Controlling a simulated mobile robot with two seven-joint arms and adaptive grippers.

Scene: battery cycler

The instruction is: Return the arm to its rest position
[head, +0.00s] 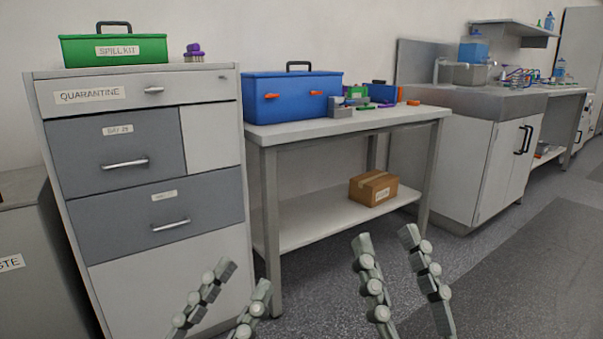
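My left gripper (242,277) shows at the bottom of the head view, in front of the lower part of the drawer cabinet. Its two fingers stand apart with nothing between them. My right gripper (386,238) is to its right, in front of the table's lower shelf and the floor. Its fingers are also apart and empty. Both grippers point up and away from me. The arms behind the fingers are out of view below the frame.
A cabinet (165,273) with a green spill kit (115,50) stands left. A table (345,125) carries a blue toolbox (291,97) and small items; a cardboard box (373,188) sits on its shelf. A sink unit (490,160) stands right. Floor (500,270) is clear at lower right.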

